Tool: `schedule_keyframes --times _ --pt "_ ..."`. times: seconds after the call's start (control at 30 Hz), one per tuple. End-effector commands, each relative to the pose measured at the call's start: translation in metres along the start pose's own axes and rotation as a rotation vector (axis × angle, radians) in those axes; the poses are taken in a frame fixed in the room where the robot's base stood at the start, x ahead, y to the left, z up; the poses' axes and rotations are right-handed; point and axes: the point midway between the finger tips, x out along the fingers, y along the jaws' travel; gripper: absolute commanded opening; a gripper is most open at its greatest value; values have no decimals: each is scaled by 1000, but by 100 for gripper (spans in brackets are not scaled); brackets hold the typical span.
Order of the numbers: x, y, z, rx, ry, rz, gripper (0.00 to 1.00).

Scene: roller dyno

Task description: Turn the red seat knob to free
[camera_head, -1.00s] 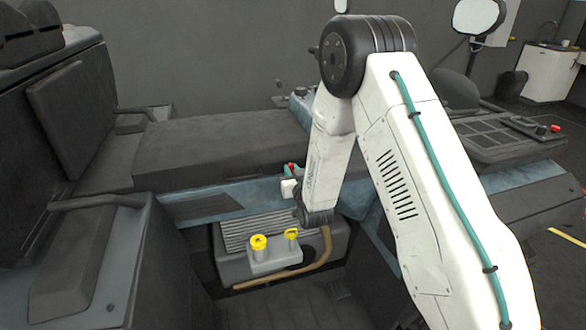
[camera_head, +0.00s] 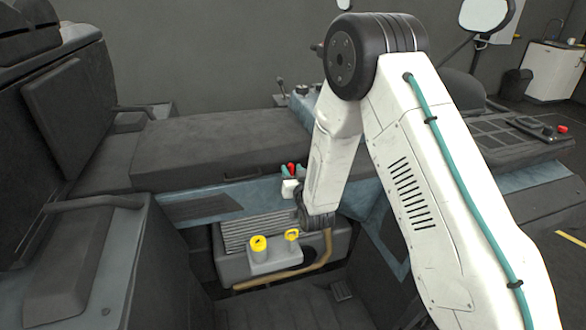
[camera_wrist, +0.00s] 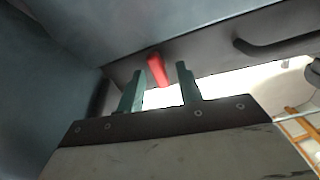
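The red seat knob (camera_head: 291,167) is a small red handle at the front edge of the dark seat. It also shows in the wrist view (camera_wrist: 156,70), sticking out from under the seat edge. My gripper (camera_wrist: 161,70) is open, with its two teal fingers apart. In the head view my gripper (camera_head: 292,172) is small and right at the knob. The knob's base is partly hidden.
Two yellow-topped fittings (camera_head: 258,243) stand on a grey box below the seat, beside a brown hose (camera_head: 328,250). A dark handle (camera_wrist: 270,46) lies right of the knob in the wrist view. An armrest (camera_head: 95,203) stands left; a console (camera_head: 520,135) lies right.

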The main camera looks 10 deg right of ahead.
Motion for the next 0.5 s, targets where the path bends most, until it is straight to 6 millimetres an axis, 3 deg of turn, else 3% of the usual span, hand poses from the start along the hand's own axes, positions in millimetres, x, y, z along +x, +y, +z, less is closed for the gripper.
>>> schedule_keyframes --times 0.5 --pt "-71 0 -1 0 -1 -1 35"
